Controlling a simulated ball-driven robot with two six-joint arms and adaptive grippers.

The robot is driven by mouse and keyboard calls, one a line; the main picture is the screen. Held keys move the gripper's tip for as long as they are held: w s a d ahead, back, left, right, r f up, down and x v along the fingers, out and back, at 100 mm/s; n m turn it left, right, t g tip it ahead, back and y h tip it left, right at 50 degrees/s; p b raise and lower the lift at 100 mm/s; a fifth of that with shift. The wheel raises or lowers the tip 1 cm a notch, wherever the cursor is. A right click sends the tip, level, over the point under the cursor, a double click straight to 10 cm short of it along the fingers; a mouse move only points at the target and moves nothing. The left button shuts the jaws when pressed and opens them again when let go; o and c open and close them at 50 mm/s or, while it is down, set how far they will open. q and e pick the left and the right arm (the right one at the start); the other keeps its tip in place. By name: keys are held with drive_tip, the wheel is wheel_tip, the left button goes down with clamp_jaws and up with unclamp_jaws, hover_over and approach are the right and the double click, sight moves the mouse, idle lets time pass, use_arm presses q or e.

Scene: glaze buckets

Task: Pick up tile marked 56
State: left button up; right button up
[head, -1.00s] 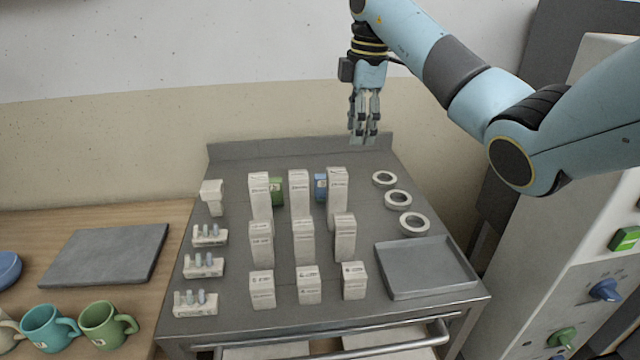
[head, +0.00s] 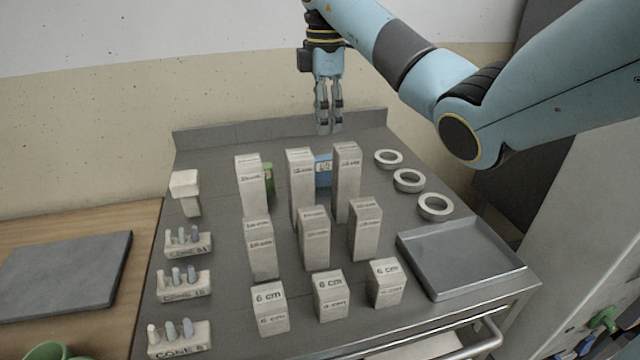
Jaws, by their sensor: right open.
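Two small tiles stand partly hidden behind the tall white posts on the grey cart top (head: 210,240). The blue tile (head: 323,170) shows between the middle and right tall posts, with a pale label I cannot read for certain. The green tile (head: 268,178) shows only as a sliver beside the left tall post. I cannot tell which tile is marked 56. My right gripper (head: 328,130) is open and empty, pointing down above the back of the cart, behind and above the blue tile in the picture. My left gripper is out of view.
Tall posts (head: 301,188), middle posts (head: 314,240) and short 6 cm blocks (head: 331,296) stand in rows before the tiles. White rings (head: 408,181) and an empty grey tray (head: 460,262) lie right. Cone holders (head: 184,286) stand left. The cart has a raised back edge (head: 220,140).

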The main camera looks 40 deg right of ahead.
sight(323, 157)
drive_tip(key=shift+f+b, duration=0.4)
drive_tip(key=shift+f, duration=0.3)
drive_tip(key=shift+f+b, duration=0.4)
drive_tip(key=shift+b, duration=0.05)
wheel_tip(323, 157, down, 5)
drive_tip(key=b, duration=0.4)
drive_tip(key=shift+r, duration=0.2)
drive_tip(key=shift+f+b, duration=0.6)
drive_tip(key=shift+b, duration=0.2)
wheel_tip(323, 157, down, 3)
drive_tip(key=shift+a+r+b, duration=0.1)
drive_tip(key=shift+r+b, duration=0.1)
drive_tip(key=shift+b, duration=0.95)
drive_tip(key=shift+f+p, duration=0.35)
drive_tip(key=shift+f, duration=0.4)
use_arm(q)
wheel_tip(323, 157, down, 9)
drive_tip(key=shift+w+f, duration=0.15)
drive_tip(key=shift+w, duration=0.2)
use_arm(e)
clamp_jaws()
